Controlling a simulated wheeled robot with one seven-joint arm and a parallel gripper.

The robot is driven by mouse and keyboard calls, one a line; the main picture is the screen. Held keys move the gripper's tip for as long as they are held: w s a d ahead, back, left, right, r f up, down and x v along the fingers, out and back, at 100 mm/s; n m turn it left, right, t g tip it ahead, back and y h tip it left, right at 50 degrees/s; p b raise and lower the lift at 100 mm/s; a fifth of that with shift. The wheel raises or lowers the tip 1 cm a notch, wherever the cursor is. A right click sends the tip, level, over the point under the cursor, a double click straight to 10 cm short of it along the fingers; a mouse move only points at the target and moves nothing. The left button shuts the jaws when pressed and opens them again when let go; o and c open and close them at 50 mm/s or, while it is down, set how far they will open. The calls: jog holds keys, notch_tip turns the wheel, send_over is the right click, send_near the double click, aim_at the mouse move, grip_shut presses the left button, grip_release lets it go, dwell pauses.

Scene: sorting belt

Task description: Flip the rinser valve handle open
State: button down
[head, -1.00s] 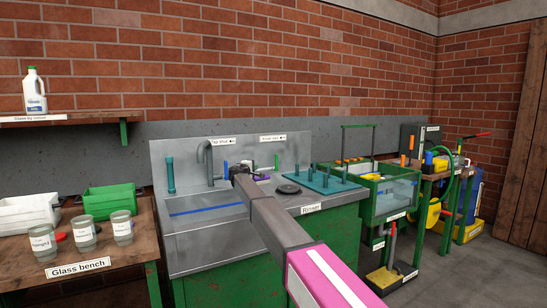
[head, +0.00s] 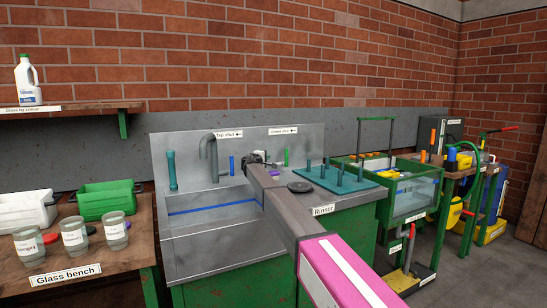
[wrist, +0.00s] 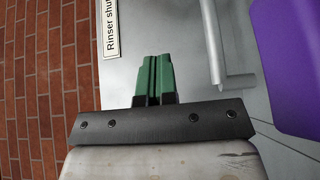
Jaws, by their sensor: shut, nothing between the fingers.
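The label "Rinser shut" (head: 283,131) is on the steel backsplash and also shows sideways in the wrist view (wrist: 110,28). Below it in the head view stands a small upright green handle (head: 286,157), apparently the rinser valve handle. My gripper (head: 257,157) is just left of it, near the backsplash; whether they touch cannot be told. In the wrist view my gripper's green fingers (wrist: 153,78) are together, with nothing between them. The handle cannot be made out there. A purple object (wrist: 288,65) is large at the wrist view's right.
A blue handle (head: 232,165) and a grey tap (head: 211,154) stand to the left by the sink. A black disc (head: 300,187) and a teal peg rack (head: 345,182) are to the right on the counter. The glass bench (head: 95,271) is at far left.

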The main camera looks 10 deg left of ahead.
aim_at(286, 157)
jog(key=s+d+x, duration=0.1)
jog(key=d+x, duration=0.1)
jog(key=x, duration=1)
jog(key=shift+d, duration=0.35)
jog(key=shift+w, duration=0.1)
jog(key=shift+d+r, duration=0.1)
